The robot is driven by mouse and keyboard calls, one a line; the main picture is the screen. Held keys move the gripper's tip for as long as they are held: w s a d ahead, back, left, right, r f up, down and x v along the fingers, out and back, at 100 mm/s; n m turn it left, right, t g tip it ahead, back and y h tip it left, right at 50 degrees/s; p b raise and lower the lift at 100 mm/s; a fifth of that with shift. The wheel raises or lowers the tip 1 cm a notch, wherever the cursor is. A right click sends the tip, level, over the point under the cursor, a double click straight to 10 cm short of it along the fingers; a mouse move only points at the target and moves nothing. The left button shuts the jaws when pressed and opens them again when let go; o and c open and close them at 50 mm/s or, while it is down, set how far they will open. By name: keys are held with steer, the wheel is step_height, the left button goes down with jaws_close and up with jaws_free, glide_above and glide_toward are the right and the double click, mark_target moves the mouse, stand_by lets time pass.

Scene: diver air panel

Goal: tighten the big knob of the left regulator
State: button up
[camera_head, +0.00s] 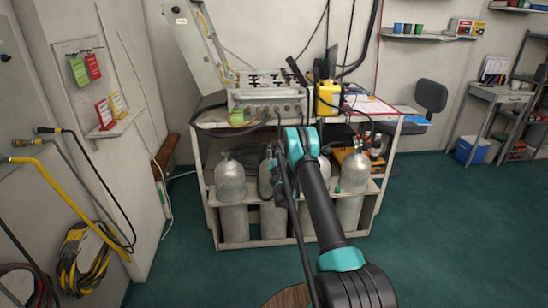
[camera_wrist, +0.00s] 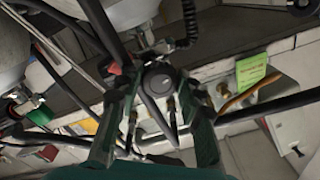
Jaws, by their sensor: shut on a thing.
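In the wrist view a dark round knob (camera_wrist: 160,77) sits between the two fingers of my gripper (camera_wrist: 160,90). The fingers are closed around it, one on each side. The regulator body behind the knob is mostly hidden by the fingers and dark hoses, and I cannot tell from the picture which regulator it is. In the head view my gripper (camera_head: 279,184) reaches down in front of the bench, among the cylinder tops. My arm hides the knob there.
Grey cylinders (camera_head: 231,182) stand on the lower shelf of the bench (camera_head: 225,240). An open panel box (camera_head: 268,97) and a yellow device (camera_head: 328,98) are on top. Dark hoses (camera_wrist: 270,105) and a green tag (camera_wrist: 250,69) are close to my gripper.

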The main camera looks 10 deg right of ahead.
steer(key=shift+m, duration=0.6)
steer(key=o, duration=1.1)
steer(key=shift+o, duration=0.2)
steer(key=s, duration=0.7)
steer(key=shift+s+f, duration=0.2)
steer(key=shift+s, duration=0.1)
